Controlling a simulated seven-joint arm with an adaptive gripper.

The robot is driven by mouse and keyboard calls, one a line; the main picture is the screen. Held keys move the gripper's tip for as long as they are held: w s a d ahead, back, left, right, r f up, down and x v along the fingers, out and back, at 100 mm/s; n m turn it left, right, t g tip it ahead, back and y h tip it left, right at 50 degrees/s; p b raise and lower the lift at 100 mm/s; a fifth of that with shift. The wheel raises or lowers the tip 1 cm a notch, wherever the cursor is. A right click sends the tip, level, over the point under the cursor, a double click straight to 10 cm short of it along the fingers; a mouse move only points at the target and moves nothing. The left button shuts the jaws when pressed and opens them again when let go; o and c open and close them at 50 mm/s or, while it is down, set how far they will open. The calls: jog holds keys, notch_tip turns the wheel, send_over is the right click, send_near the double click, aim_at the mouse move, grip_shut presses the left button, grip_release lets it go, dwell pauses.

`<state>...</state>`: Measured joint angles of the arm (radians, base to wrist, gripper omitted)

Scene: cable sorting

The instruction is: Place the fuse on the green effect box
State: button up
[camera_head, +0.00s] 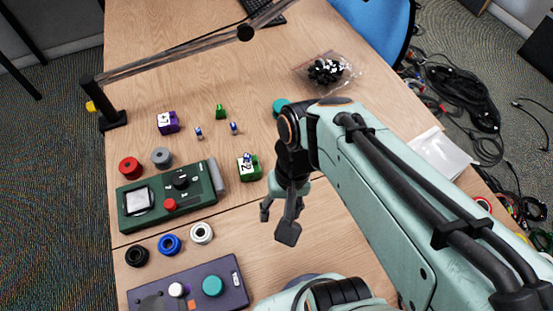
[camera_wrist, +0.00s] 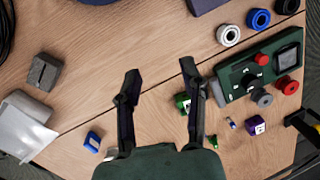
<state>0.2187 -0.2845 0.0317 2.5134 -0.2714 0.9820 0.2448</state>
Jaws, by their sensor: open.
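Two small blue-and-white fuse-like pieces, left (camera_head: 198,132) and right (camera_head: 234,128), stand apart on the table. A similar blue-and-white piece (camera_head: 247,158) appears to rest on a small green box marked 2 (camera_head: 253,173). A larger dark green box with knobs (camera_head: 206,203) lies at left; it is at upper right in the wrist view (camera_wrist: 232,92). The small green box (camera_wrist: 181,103) is partly hidden by a finger there. My gripper (camera_head: 277,222) is open and empty, right of and nearer than the small green box. Its spread fingers show in the wrist view (camera_wrist: 158,82).
A purple box (camera_head: 168,123) and a small green piece (camera_head: 221,112) stand farther back. Red (camera_head: 130,167) and grey (camera_head: 161,157) rings lie behind the large green box. A dark purple box with knobs (camera_head: 235,288) lies in front. Bare table surrounds my gripper.

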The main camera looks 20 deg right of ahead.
jog(key=s+r+n, duration=0.2)
jog(key=s+n, duration=0.1)
jog(key=s, duration=0.1)
jog(key=shift+a+r+n+h, duration=0.2)
jog(key=shift+r+n+h, duration=0.1)
jog(key=shift+r+h, duration=0.1)
